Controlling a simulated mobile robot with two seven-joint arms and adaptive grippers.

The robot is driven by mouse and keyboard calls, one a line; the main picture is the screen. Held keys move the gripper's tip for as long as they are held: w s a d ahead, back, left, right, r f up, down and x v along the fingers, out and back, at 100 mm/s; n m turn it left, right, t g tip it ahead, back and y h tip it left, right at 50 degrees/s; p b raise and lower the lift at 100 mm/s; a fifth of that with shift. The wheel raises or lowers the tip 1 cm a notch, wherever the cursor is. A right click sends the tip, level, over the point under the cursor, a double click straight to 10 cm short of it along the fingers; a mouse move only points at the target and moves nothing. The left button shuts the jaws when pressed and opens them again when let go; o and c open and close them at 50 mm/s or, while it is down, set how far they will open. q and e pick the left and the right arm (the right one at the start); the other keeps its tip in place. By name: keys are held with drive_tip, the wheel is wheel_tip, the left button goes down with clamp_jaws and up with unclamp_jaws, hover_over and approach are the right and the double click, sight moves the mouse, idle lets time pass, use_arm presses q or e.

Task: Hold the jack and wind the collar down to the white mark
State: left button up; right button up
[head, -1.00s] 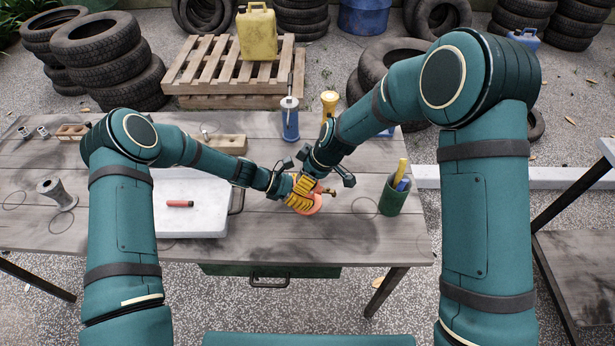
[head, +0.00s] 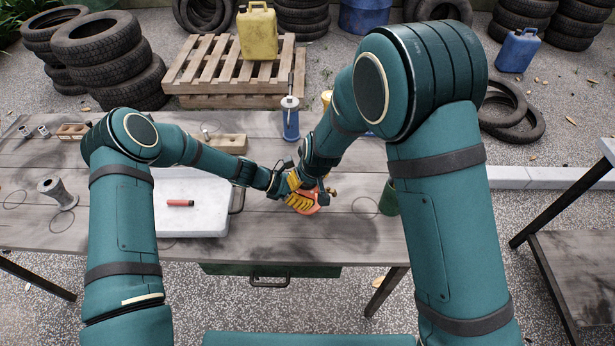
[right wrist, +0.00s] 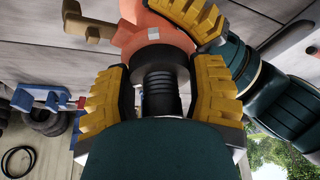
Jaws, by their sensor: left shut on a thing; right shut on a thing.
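The orange jack (head: 318,203) is on the table, mostly hidden by my grippers in the head view. In the right wrist view its orange body (right wrist: 160,45) bears a small white mark (right wrist: 153,33). A black collar (right wrist: 160,68) sits around the black threaded screw (right wrist: 160,102), close by the body. My left gripper (head: 301,203) is shut on the jack's body; its yellow fingers also show in the right wrist view (right wrist: 195,14). My right gripper (right wrist: 160,76) is shut on the collar, one yellow finger on each side. A brass-coloured part (right wrist: 85,24) sticks out from the body.
A white tray (head: 185,221) with a red cylinder (head: 180,203) lies left of the jack. A green cup (head: 389,198) stands to the right, partly behind my right arm. A blue bottle-like tool (head: 290,120) stands behind.

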idle(0.3)
drive_tip(key=o, duration=1.2)
drive_tip(key=shift+o, duration=0.2)
drive_tip(key=shift+r, duration=0.1)
drive_tip(key=v, duration=1.1)
drive_tip(key=shift+r, duration=0.4)
drive_tip(key=shift+s, duration=0.15)
